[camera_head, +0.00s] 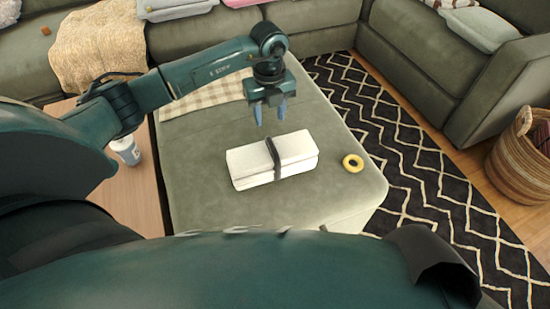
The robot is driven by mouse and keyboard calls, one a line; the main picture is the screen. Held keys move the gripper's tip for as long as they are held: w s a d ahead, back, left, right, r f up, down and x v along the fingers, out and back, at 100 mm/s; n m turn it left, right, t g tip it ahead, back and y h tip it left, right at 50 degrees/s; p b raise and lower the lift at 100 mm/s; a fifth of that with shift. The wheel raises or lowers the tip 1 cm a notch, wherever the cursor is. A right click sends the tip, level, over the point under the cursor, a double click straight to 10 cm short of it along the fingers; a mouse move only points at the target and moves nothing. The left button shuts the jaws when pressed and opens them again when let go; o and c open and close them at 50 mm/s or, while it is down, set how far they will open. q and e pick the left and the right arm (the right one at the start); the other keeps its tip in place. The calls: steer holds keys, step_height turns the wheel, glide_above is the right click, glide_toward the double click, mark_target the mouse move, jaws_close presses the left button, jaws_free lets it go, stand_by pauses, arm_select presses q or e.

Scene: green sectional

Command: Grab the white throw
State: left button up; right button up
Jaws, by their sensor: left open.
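A white folded throw (245,163) with a dark band around its middle lies on the green ottoman (200,205). My left gripper (271,116) is above the ottoman, just behind the throw in the picture. Its two blue fingers point down and are spread apart with nothing between them. The gripper appears apart from the throw. My right gripper does not show.
A yellow ring (353,163) lies right of the throw. A checked cloth (210,96) lies on the ottoman's far left. A white bottle (126,150) stands on the wooden table (130,200). Green sofa sections stand behind and right. A woven basket (515,165) stands at right.

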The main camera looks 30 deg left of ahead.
arm_select(q)
glide_above(272, 145)
step_height(272, 145, down, 5)
steer(key=shift+s+a+f+b, duration=0.1)
steer(key=shift+s+f+b, duration=0.1)
steer(key=shift+b, duration=0.15)
step_height(272, 145, down, 5)
steer(key=shift+w+f+b, duration=0.1)
steer(key=shift+w+b, duration=0.05)
steer(key=shift+b, duration=0.45)
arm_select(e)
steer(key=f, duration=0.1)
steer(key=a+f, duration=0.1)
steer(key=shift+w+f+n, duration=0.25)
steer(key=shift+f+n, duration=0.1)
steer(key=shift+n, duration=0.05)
arm_select(q)
steer(key=shift+c, duration=0.3)
jaws_close()
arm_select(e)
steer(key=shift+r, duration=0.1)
